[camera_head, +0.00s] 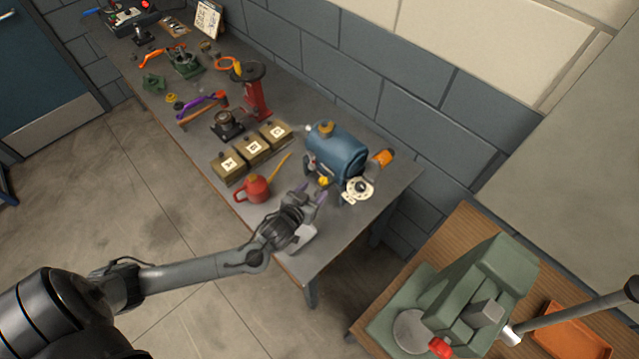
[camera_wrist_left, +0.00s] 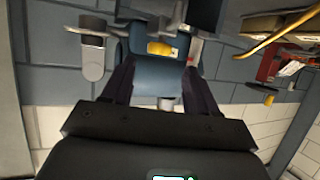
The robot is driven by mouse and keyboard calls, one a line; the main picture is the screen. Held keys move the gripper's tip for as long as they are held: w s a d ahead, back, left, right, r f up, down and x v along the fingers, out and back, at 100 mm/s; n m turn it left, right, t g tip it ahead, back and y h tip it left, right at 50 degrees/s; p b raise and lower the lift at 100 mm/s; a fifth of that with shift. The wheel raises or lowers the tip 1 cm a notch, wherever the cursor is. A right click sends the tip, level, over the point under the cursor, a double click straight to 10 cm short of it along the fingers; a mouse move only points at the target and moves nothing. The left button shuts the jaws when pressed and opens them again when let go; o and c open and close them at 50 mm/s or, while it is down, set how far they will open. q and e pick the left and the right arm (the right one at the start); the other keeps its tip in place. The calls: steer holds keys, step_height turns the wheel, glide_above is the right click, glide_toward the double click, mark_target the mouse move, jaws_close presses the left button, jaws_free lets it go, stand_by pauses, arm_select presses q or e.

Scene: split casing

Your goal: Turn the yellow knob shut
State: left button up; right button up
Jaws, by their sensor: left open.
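The yellow knob (camera_head: 323,181) is on the near lower end of a blue tank (camera_head: 338,150), which stands at the near end of the long workbench. In the left wrist view the yellow knob (camera_wrist_left: 160,47) shows on the blue body, beyond and roughly between my fingertips. My left gripper (camera_head: 311,192) is open and empty, just in front of the knob at its lower left. Its two dark fingers also show in the left wrist view (camera_wrist_left: 161,70), apart from each other. I cannot tell whether either finger touches the tank. My right gripper is not in view.
A red oil can (camera_head: 257,188) stands left of my gripper. Several lettered boxes (camera_head: 254,150) stand behind it. A white round plate (camera_head: 358,190) and an orange part (camera_head: 383,158) are at the tank's right. A green press (camera_head: 465,295) stands on a wooden table at lower right.

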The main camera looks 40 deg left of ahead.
mark_target(322, 181)
arm_select(q)
steer(key=shift+x, duration=2.45)
steer(key=shift+f, duration=0.1)
steer(key=shift+s, duration=0.1)
steer(key=c, duration=1)
steer(key=shift+c, duration=0.2)
steer(key=shift+a, duration=0.15)
steer(key=shift+a+m+h+p, duration=0.15)
steer(key=shift+m+h+p, duration=0.15)
steer(key=shift+m+h, duration=0.45)
steer(key=shift+a+m+h, duration=0.2)
steer(key=shift+m+h, duration=0.75)
steer(key=shift+h, duration=0.3)
steer(key=shift+a+m+g+h, duration=0.1)
steer(key=shift+m+g+h, duration=0.05)
steer(key=shift+m+h, duration=0.6)
steer(key=shift+a+m+g+h, duration=0.15)
steer(key=shift+m+h, duration=0.5)
steer(key=shift+h, duration=0.2)
